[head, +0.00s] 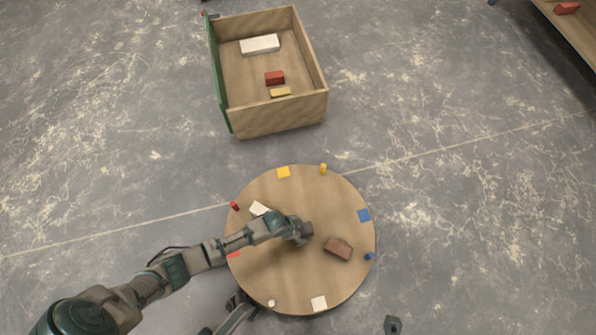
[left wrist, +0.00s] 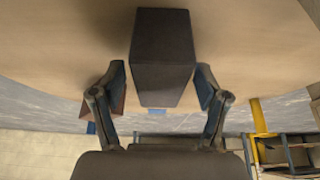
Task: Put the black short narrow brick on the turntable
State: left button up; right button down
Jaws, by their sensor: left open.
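The black short narrow brick (left wrist: 163,55) is in the left wrist view, between the two fingers of my left gripper (left wrist: 160,95), with the wooden top of the turntable (left wrist: 60,40) behind it. The fingers stand open, one on each side of the brick, with gaps visible. In the head view, my left gripper (head: 300,232) is over the middle of the round turntable (head: 275,275), and a dark end that looks like the brick (head: 307,229) shows at its tip. I cannot tell whether the brick touches the top.
A reddish-brown brick (head: 338,249) lies on the turntable right of my gripper, and a white piece (head: 259,208) lies behind my arm. Coloured patches and pegs ring the rim. A wooden crate (head: 280,119) with several bricks stands behind. The floor around is mostly clear.

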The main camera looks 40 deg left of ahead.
pick_arm(q)
jog(key=v, duration=1.2)
jog(key=shift+f, duration=0.1)
